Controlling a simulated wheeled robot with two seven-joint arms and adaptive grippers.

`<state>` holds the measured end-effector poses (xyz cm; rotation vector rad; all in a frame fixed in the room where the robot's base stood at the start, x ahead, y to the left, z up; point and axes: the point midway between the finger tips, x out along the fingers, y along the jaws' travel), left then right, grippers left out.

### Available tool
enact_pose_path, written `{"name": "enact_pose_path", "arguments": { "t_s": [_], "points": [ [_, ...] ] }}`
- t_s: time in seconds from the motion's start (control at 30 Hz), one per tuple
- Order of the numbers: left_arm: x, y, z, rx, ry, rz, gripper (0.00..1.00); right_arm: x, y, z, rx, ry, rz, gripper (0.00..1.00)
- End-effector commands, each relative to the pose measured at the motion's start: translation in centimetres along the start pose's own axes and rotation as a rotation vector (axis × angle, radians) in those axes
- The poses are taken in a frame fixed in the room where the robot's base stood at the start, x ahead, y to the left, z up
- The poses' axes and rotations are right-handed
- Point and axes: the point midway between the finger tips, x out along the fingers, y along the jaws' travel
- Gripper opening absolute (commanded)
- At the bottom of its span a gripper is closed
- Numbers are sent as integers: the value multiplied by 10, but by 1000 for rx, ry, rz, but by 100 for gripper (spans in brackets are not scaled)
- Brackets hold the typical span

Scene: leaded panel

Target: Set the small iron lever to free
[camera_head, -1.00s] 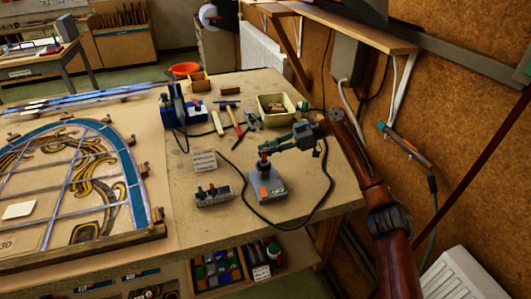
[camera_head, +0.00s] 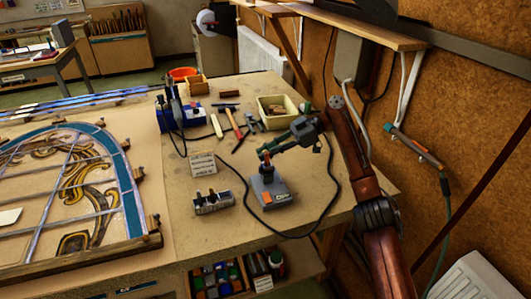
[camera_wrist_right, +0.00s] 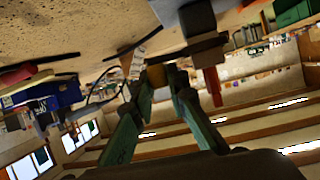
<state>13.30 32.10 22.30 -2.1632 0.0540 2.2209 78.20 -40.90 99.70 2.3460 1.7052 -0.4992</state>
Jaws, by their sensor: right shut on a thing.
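The small iron lever (camera_head: 267,164) stands up from a small grey box (camera_head: 271,190) on the workbench, to the right of its middle. The box has an orange patch and a dark label on its front; I cannot read the label surely. My right gripper (camera_head: 264,156) reaches in from the right and is shut at the top of the lever. Its fingers partly hide the lever's upper end. In the right wrist view, the green fingers (camera_wrist_right: 160,84) come together around a small yellowish-brown end. My left gripper is not in view.
A grey switch block (camera_head: 213,202) and a white card (camera_head: 203,163) lie left of the box. A black cable loops around the box. A hammer (camera_head: 237,128) and a cream bin (camera_head: 277,113) lie behind. The leaded panel (camera_head: 126,190) fills the left.

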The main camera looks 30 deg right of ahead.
Motion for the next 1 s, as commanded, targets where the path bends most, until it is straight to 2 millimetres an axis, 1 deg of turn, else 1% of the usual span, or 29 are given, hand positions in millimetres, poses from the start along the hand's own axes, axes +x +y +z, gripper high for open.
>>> {"name": "enact_pose_path", "arguments": {
  "t_s": [0.23,0.27,0.5,0.83,0.93,1.0],
  "points": [
    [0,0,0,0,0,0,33,1,0,1,2,-1,-2,0],
    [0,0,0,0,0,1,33,1,0,1,2,-1,-2,15],
    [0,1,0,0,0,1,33,1,0,1,1,0,-1,31],
    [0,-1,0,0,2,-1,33,-2,0,0,1,1,1,32],
    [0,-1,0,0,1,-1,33,-11,1,-1,2,2,3,32],
    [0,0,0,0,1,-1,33,-22,1,-1,1,2,3,32]
  ]
}}
